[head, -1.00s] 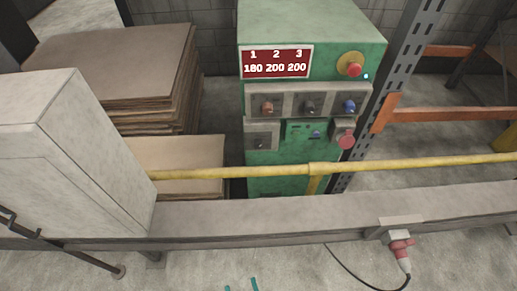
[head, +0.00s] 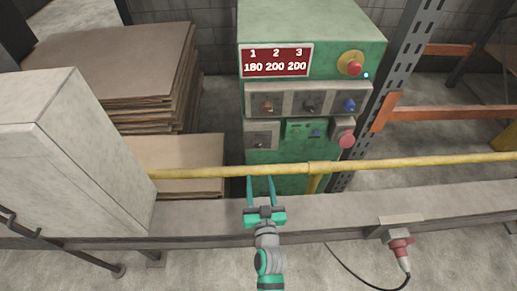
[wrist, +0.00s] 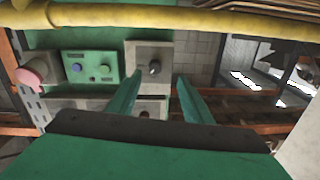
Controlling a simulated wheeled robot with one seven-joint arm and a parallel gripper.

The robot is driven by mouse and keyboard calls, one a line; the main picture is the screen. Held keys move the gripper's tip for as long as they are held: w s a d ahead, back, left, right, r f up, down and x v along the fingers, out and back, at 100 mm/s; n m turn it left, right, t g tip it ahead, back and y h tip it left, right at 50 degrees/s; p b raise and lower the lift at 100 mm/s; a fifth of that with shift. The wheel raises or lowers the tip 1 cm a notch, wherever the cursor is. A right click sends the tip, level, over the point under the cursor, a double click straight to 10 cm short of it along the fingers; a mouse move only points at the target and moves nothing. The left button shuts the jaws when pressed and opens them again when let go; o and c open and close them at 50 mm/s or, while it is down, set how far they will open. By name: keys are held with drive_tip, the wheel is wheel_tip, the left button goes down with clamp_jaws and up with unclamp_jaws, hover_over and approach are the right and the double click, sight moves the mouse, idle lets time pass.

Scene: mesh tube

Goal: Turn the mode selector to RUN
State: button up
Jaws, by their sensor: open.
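A green control cabinet (head: 312,24) stands behind a yellow rail. At its lower left is a grey box with a small dark rotary knob (head: 261,144), which looks like the mode selector; its labels are too small to read. In the wrist view, which looks inverted, this knob (wrist: 154,68) shows between my fingertips, with its pointer tilted. My gripper (head: 260,180) is open and empty. Its two teal fingers point at the cabinet, with the tips by the rail in the head view, apart from the knob.
The yellow rail (head: 230,173) crosses in front of the cabinet, above a grey beam (head: 340,208). Three knobs sit above the grey box. A red mushroom button (head: 346,140) is to the right. A grey cabinet (head: 80,150) stands left.

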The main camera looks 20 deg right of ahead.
sight(258, 146)
drive_tip(key=x, duration=0.4)
drive_tip(key=r+x, duration=0.1)
drive_tip(key=x, duration=0.4)
drive_tip(key=d+x, duration=0.1)
drive_tip(key=x, duration=0.3)
drive_tip(key=shift+w+d+r, duration=0.1)
drive_tip(key=shift+r, duration=0.2)
drive_tip(key=c, duration=1.1)
